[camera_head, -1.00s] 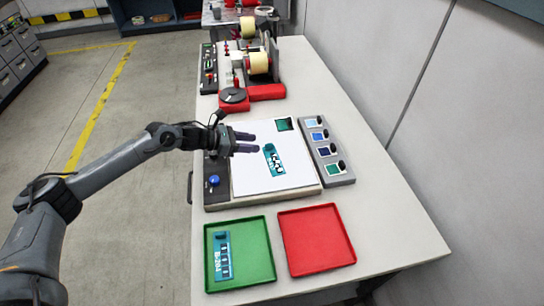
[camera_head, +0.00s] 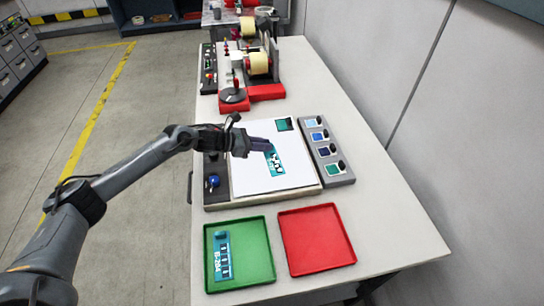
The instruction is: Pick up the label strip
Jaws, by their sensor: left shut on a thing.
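A teal label strip (camera_head: 276,165) with white and dark print lies on the white sheet of the inspection board (camera_head: 254,179), in the middle of the table. My left gripper (camera_head: 268,146) reaches in from the left. Its purple fingertips are at the strip's upper end and cover that end. The fingers are close together, shut on the strip's end. A second teal label (camera_head: 222,258) lies in the green tray (camera_head: 262,279) at the front. My right gripper is not in view.
A red tray (camera_head: 316,240) stands right of the green tray and looks empty. A grey panel with colour swatches and dark knobs (camera_head: 334,154) borders the board's right side. The rewinder with cream rolls (camera_head: 259,63) stands at the back. The table's right side is clear.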

